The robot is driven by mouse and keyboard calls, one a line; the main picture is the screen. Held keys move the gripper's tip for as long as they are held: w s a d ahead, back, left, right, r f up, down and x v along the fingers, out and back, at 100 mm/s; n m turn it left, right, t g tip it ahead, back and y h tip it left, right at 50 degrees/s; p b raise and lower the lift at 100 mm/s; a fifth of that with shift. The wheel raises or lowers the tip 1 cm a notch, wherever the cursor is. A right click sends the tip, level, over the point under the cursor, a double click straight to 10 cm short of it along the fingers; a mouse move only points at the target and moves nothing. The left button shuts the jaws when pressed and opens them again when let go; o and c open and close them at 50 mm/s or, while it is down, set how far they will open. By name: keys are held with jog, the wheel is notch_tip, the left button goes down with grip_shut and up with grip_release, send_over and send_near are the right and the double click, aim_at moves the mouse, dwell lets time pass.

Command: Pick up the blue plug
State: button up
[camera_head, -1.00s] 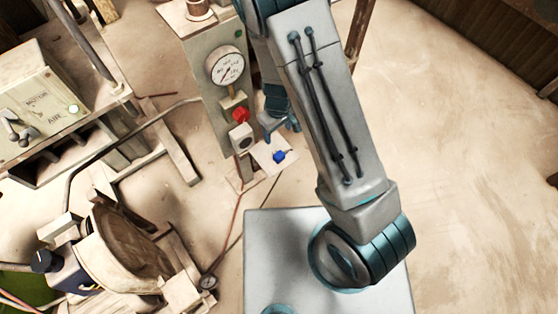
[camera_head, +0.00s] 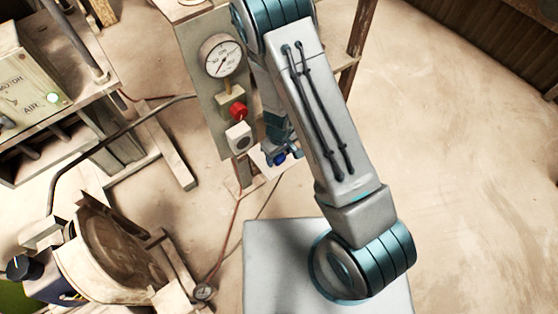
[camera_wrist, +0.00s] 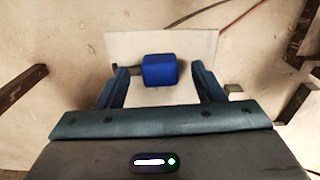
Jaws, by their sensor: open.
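The blue plug (camera_wrist: 160,70) sits on a small pale shelf (camera_wrist: 190,42) in the wrist view, with a dark stub at its left side. My gripper (camera_wrist: 163,76) is open, with one finger on each side of the plug. A gap shows between the plug and the right finger; the left finger is close to the stub, and I cannot tell whether they touch. In the head view the plug (camera_head: 279,159) is partly covered by my gripper (camera_head: 278,155).
A grey panel with a pressure gauge (camera_head: 222,57), a red knob (camera_head: 237,111) and a white socket block (camera_head: 239,138) stands just left of my arm. A box marked MOTOR and AIR (camera_head: 28,88) is at the left. Open floor lies to the right.

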jog(key=shift+f, duration=0.8)
jog(key=shift+r, duration=0.1)
jog(key=c, duration=1.1)
jog(key=shift+r, duration=0.1)
